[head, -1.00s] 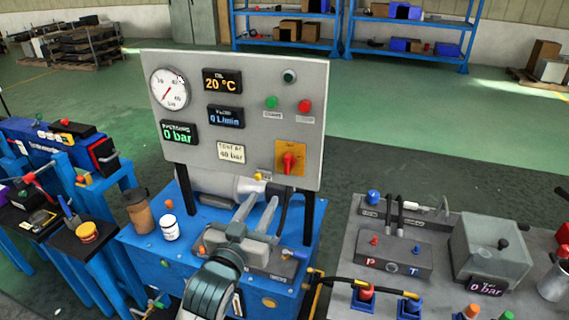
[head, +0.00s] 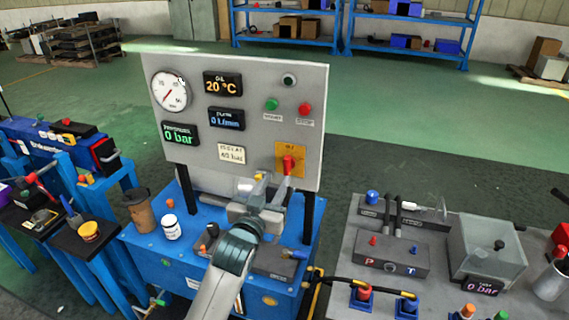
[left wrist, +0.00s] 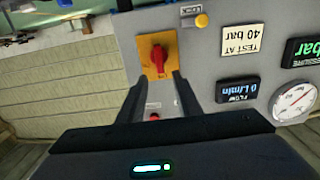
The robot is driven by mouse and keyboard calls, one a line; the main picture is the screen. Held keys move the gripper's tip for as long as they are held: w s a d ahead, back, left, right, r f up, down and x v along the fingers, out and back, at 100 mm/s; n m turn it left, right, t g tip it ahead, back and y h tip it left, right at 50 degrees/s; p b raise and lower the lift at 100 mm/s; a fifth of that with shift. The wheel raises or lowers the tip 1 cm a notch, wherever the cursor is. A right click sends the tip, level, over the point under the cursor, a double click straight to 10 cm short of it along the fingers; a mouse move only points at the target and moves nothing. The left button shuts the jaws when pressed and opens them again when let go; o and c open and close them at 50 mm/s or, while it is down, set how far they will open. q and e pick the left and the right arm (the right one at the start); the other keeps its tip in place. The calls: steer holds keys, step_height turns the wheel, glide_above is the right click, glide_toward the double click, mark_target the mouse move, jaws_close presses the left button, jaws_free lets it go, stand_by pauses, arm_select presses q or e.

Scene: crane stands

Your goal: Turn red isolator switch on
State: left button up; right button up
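The red isolator switch (head: 289,162) is a red knob on a yellow plate (head: 281,149), low at the right of the grey panel. In the left wrist view, the red knob (left wrist: 159,58) stands in line with the gap between my fingers, just beyond the fingertips. My left gripper (head: 273,182) is open and empty in front of the panel, one fingertip overlapping the knob's lower edge in the head view. Both fingers show apart in the left wrist view (left wrist: 160,84). I cannot tell whether they touch the knob. My right gripper is not in view.
The panel (head: 245,100) has a dial gauge, displays, and green (head: 271,104) and red (head: 306,109) buttons. A brown cup (head: 138,210) and a white jar (head: 171,227) stand on the blue bench at left. A grey bench (head: 345,235) with a P/T block is at right.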

mark_target(286, 164)
arm_select(q)
steer(key=p+x, duration=0.1)
steer(key=x, duration=0.7)
steer(key=shift+p, duration=0.3)
jaws_close()
